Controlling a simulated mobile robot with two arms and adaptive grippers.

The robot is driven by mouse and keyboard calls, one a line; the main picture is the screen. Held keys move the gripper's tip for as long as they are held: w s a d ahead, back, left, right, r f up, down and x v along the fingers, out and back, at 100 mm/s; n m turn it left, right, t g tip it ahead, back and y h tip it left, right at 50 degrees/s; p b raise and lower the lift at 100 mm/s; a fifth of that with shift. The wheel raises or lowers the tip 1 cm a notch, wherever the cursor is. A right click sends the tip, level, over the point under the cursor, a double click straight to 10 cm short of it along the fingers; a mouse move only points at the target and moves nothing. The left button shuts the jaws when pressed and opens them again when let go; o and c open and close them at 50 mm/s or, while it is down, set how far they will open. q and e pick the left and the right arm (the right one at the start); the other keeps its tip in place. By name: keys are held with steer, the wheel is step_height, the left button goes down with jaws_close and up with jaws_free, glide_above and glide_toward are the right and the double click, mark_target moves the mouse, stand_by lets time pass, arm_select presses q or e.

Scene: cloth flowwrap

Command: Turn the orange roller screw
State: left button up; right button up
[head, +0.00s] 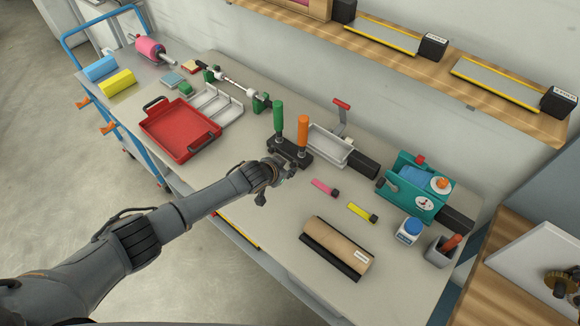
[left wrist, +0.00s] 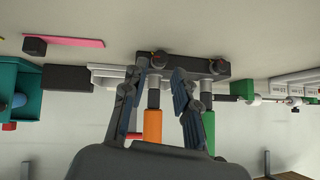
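The orange roller screw (head: 303,130) stands upright in a black block (head: 290,152), beside a matching green screw (head: 278,116). My left gripper (head: 284,168) is in front of the block, low over the table. In the left wrist view its two fingers (left wrist: 160,75) are spread apart. The orange screw (left wrist: 152,125) appears between them, nearer the left finger, and the green screw (left wrist: 208,130) is outside the right finger. I cannot tell whether a finger touches the orange screw. My right gripper is not in view.
A grey tray (head: 328,146) with a red-handled lever and a teal machine (head: 411,192) stand to the right. Pink (head: 323,187) and yellow (head: 360,211) pieces lie in front. A red tray (head: 180,128) is left. Bare table surrounds the gripper's front.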

mark_target(292, 166)
arm_select(q)
steer(key=shift+b+x, duration=0.6)
steer(key=shift+x, duration=1.3)
steer(key=shift+w, duration=0.1)
jaws_close()
